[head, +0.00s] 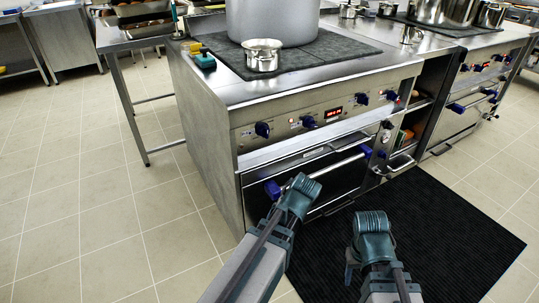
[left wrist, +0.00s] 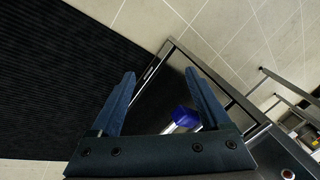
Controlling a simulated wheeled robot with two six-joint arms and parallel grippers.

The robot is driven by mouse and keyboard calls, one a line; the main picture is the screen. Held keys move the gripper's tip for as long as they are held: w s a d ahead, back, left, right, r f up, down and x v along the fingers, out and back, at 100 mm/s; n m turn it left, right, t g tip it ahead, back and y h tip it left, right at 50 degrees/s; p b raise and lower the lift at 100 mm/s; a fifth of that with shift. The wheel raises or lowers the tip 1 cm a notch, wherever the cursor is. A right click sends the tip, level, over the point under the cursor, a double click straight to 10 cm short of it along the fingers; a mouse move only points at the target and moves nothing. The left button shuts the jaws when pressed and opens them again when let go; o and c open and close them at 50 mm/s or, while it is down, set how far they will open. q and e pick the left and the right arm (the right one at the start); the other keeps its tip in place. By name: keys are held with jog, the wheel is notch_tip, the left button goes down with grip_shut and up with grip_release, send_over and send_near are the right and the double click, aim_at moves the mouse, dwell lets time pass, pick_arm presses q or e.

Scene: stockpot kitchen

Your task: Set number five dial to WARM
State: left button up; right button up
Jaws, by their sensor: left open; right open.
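Several blue dials sit on the cooker's steel front panel, among them a left one (head: 262,129), a second (head: 309,121), a third (head: 362,98) and a right one (head: 391,95). Their numbers and settings are too small to read, so I cannot tell which is number five. My left gripper (left wrist: 160,82) is open and empty in the left wrist view, above the dark oven door (left wrist: 160,98) and its blue handle end (left wrist: 184,117). In the head view its fingers are mostly hidden by my arm. My right gripper (head: 352,263) is open over the black mat, apart from the panel.
The cooker (head: 205,120) carries a large pot (head: 272,22) and a small pot (head: 262,57). The oven handle (head: 335,166) juts out below the panel. A black mat (head: 455,235) covers the floor in front. Tiled floor at left is clear.

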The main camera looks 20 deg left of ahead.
pick_arm(q)
jog(key=w+a+r+n+t+y+b, duration=0.2)
jog(key=w+a+y, duration=0.3)
jog(key=w, duration=0.1)
jog(key=w+d+r+n+t+y, duration=0.1)
jog(key=w+d+r+t+y, duration=0.1)
jog(key=r, duration=0.5)
jog(key=w+d+r+t+y, duration=0.2)
jog(key=w+r+t+y, duration=0.2)
jog(key=r, duration=0.4)
jog(key=shift+w+n, duration=0.4)
jog(key=shift+w, duration=0.2)
pick_arm(e)
notch_tip(320, 180, down, 4)
jog(key=shift+r, duration=0.1)
pick_arm(q)
jog(key=shift+a, duration=0.15)
pick_arm(e)
jog(key=shift+a, duration=0.15)
